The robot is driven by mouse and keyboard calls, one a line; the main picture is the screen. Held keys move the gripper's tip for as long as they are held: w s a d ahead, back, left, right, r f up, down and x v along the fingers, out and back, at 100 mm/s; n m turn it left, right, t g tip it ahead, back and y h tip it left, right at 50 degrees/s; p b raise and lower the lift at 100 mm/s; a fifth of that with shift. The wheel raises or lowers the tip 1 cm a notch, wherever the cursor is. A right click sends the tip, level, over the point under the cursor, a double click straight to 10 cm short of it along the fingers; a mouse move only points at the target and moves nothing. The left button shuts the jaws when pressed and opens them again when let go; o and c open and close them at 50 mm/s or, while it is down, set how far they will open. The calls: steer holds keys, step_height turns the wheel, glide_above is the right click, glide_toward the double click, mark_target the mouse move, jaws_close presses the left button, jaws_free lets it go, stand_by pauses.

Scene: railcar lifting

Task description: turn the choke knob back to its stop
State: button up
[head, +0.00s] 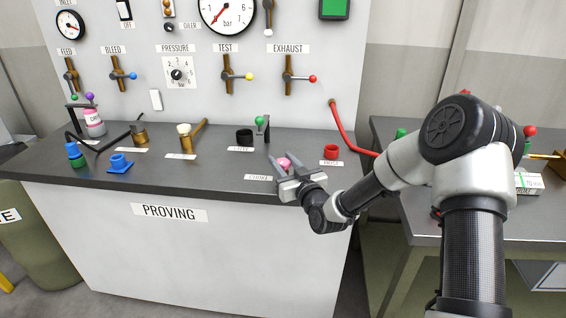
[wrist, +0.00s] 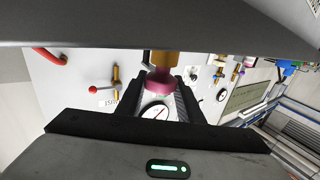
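The pink choke knob (head: 284,163) stands near the front right of the dark bench top, beside the CHOKE label (head: 258,177). My gripper (head: 287,165) reaches in low from the right, with its fingers on either side of the knob. In the wrist view the pink knob (wrist: 158,82) sits between the two dark fingertips (wrist: 158,90), with a brass part behind it. The fingers look spread, with a narrow gap on each side of the knob. The knob's base is partly hidden in the head view.
The panel's gauges and valves rise at the back. The bench front edge is close below my gripper.

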steer(key=shift+w+d+n+g+y+b, duration=0.1)
steer(key=shift+n+g+y+b, duration=0.35)
steer(key=shift+b, duration=0.25)
steer(key=shift+r+n+g+y+b, duration=0.1)
steer(key=shift+n+g+y+b, duration=0.35)
steer(key=shift+n+g+y, duration=0.8)
steer(key=shift+t, duration=0.3)
steer(key=o, duration=1.1)
steer(key=shift+c, duration=0.2)
steer(key=p+v, duration=0.1)
steer(key=v, duration=1.6)
steer(key=shift+s, duration=0.2)
steer(key=shift+w+d+p, duration=0.1)
steer(key=shift+d+p, duration=0.1)
steer(key=shift+p, duration=0.1)
